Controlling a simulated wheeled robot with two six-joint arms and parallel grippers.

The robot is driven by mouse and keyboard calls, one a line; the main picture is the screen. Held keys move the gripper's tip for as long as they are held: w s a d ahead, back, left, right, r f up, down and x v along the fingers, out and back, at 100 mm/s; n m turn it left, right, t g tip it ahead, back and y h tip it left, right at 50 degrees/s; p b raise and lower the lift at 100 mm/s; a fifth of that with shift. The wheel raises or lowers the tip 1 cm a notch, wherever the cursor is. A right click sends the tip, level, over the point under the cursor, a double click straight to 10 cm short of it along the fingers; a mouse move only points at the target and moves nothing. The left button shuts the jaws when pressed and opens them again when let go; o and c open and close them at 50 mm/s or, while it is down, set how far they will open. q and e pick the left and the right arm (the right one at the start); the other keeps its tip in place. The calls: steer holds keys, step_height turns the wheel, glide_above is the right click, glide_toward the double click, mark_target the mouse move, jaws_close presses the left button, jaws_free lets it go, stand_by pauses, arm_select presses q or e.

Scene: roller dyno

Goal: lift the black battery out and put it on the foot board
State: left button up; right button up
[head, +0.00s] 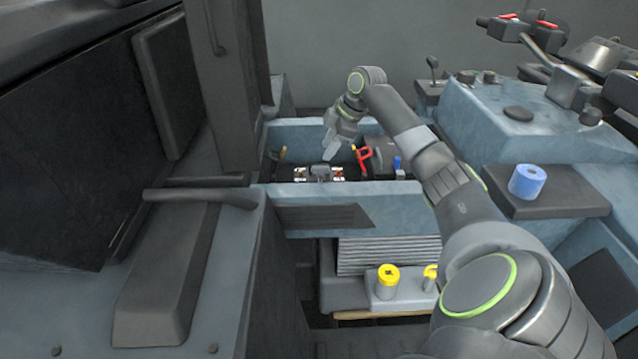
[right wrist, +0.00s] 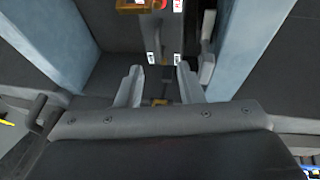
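The black battery (head: 320,173) appears to be the dark box with a grey handle and small pale labels in the blue-walled bay in the head view. In the right wrist view a dark labelled box (right wrist: 160,36), likely the same battery, lies just beyond the fingers. My right gripper (head: 331,147) is above the bay, pointing down. Its two fingers (right wrist: 158,82) are spread apart with nothing held between them. I cannot tell surely which surface is the foot board; a low ledge with a wooden edge (head: 380,315) lies below the bay. My left gripper is out of view.
A red lever (head: 362,157) and a blue-topped part (head: 397,163) are right of the battery. Two yellow-topped items, one a cylinder (head: 388,275), stand on a pale block. A blue roll (head: 527,181) sits on a dark pad at right. A dark post (head: 232,85) rises at left.

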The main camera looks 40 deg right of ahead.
steer(key=shift+d+x, duration=0.1)
steer(key=shift+x, duration=1.35)
steer(key=shift+d+x, duration=0.15)
steer(key=shift+x, duration=1.25)
jaws_close()
